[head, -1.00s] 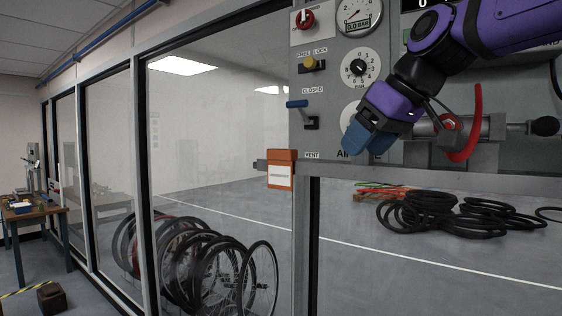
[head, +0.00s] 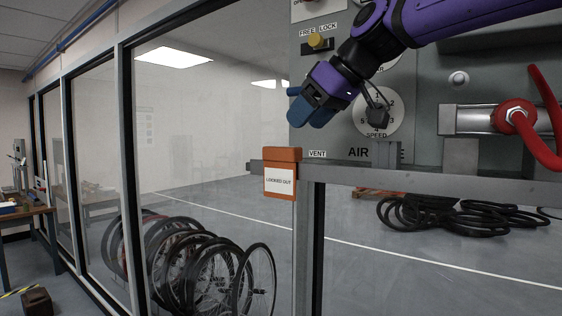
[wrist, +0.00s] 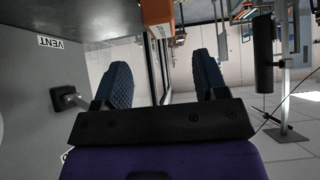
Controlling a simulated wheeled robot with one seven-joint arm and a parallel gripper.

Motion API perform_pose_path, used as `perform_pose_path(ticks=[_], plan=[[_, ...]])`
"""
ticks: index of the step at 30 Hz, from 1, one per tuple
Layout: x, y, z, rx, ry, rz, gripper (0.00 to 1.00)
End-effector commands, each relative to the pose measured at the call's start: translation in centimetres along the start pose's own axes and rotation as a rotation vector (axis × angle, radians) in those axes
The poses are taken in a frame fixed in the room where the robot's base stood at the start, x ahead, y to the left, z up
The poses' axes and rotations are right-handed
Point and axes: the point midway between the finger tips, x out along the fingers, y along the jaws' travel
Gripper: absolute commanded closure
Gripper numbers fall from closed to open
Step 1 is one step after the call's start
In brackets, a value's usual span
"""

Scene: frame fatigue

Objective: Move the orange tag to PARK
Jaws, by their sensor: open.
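The orange tag (head: 282,154) has a white label reading "LOCKED OUT". An orange block at the top of the wrist view (wrist: 157,14) looks like the same tag. My gripper (head: 308,112) is open and empty, in front of the panel, above and slightly right of the tag in the head view. Its two blue fingers stand apart in the wrist view (wrist: 163,75). I see no PARK marking in either view.
In the wrist view a small lever (wrist: 68,98) stands out from the panel left of my fingers. Glass fronts wheels (head: 200,270) and black tyres.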

Motion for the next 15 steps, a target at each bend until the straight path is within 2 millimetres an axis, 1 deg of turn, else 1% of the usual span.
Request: perform_pose_path(ticks=[1, 3, 6, 11, 15], plan=[[0.9, 0.0, 0.1, 0.0, -0.003, -0.002, 0.34], [1.9, 0.0, 0.1, 0.001, -0.003, -0.002, 0.34], [2.8, 0.0, 0.0, 0.0, -0.001, -0.001, 0.34], [3.6, -0.1, 0.1, 0.0, -0.001, -0.001, 0.34], [5.5, -0.2, 0.2, 0.001, -0.004, -0.002, 0.34]])
